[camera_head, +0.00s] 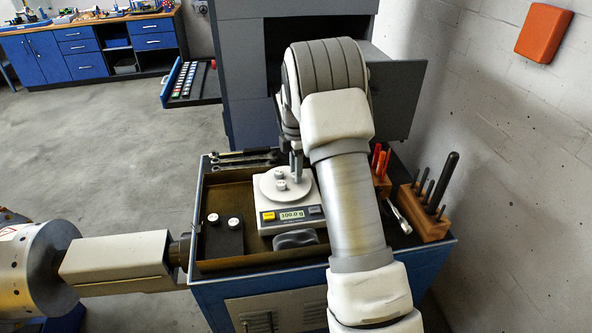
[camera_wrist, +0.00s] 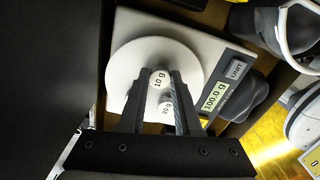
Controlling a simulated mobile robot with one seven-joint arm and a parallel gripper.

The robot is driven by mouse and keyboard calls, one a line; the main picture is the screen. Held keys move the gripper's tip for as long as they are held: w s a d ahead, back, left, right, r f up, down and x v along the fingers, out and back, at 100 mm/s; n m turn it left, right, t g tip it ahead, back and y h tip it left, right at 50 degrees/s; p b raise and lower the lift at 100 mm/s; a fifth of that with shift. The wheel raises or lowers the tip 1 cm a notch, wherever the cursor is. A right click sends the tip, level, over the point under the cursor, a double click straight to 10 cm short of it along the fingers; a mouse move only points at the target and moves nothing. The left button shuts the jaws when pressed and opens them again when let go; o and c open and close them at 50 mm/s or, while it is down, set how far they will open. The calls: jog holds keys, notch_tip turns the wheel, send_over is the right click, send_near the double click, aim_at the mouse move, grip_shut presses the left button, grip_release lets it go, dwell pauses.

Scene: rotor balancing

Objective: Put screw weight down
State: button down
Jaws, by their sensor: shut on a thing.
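A white scale (camera_head: 290,215) with a round pan (camera_head: 267,190) stands in the tray on the cart, and its display (camera_head: 292,215) reads 100.0 g. The pan also shows in the wrist view (camera_wrist: 122,75). My gripper (camera_wrist: 160,77) is over the pan, shut on a small white screw weight marked 10 g (camera_wrist: 159,79) between its fingertips. A weight marked 20 g (camera_wrist: 166,109) shows close beside it, between the fingers in the picture. In the head view small weights (camera_head: 280,185) show at the fingers. Whether the held weight touches the pan I cannot tell.
A dark block (camera_head: 222,240) with two white-topped weights (camera_head: 234,223) is left of the scale. Wrenches (camera_head: 243,155) lie at the back edge. A wooden tool holder (camera_head: 425,215) and red-handled tools (camera_head: 379,160) stand on the right. A rotor machine (camera_head: 110,260) is at left.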

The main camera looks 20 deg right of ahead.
jog(key=shift+f, duration=0.2)
jog(key=c, duration=0.6)
grip_release()
